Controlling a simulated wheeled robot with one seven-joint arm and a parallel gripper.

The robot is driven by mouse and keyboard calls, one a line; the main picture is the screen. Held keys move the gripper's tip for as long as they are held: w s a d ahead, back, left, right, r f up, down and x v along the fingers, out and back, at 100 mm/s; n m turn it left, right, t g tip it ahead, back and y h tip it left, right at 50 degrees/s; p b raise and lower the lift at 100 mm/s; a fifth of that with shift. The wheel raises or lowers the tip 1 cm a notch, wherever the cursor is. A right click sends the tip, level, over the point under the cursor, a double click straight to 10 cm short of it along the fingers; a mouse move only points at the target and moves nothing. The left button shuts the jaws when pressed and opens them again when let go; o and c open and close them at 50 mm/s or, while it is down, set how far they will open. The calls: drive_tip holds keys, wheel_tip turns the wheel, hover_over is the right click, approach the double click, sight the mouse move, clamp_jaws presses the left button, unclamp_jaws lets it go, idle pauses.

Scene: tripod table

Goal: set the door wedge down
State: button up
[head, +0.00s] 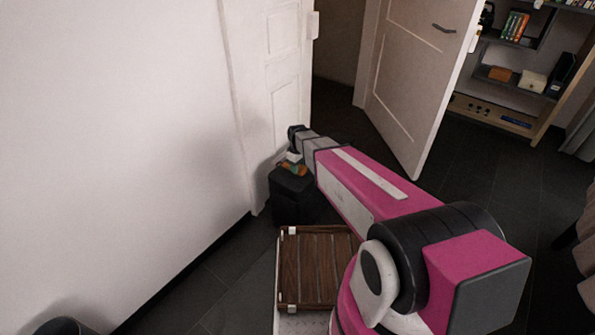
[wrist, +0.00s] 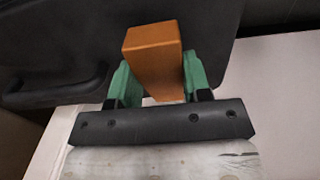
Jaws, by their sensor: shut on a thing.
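The door wedge (wrist: 152,50) is an orange block in the wrist view, between the two green fingers of my gripper (wrist: 157,78). My gripper is shut on it, and the fingers hide parts of its sides. In the head view, my gripper (head: 292,162) is at the far end of my pink arm, close to the white wall and door frame. A small orange patch of the wedge shows there, just above a black box-like object (head: 291,196). I cannot tell whether the wedge touches that object.
The black object (wrist: 60,50) fills the upper left of the wrist view, with a handle-like bar. A wooden slatted case (head: 315,265) is nearer to me. A white door (head: 418,75) stands open, and shelves (head: 505,105) are at the back right. Dark floor lies between.

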drive_tip(key=shift+f, duration=1.25)
drive_tip(key=shift+f, duration=0.1)
drive_tip(key=o, duration=1)
drive_tip(key=shift+c, duration=0.2)
wheel_tip(320, 180, up, 12)
drive_tip(key=shift+f, duration=0.1)
drive_tip(key=shift+s+d+r, duration=0.15)
drive_tip(key=shift+r, duration=0.05)
drive_tip(key=s+d+r+m, duration=0.2)
drive_tip(key=s+d+m, duration=0.3)
drive_tip(key=s+d, duration=0.3)
drive_tip(key=s+d+r+m, duration=0.1)
drive_tip(key=s+d+m, duration=0.4)
drive_tip(key=s+d, duration=0.4)
drive_tip(key=shift+s+d+r, duration=0.2)
drive_tip(key=shift+d+r, duration=0.15)
drive_tip(key=shift+d, duration=0.05)
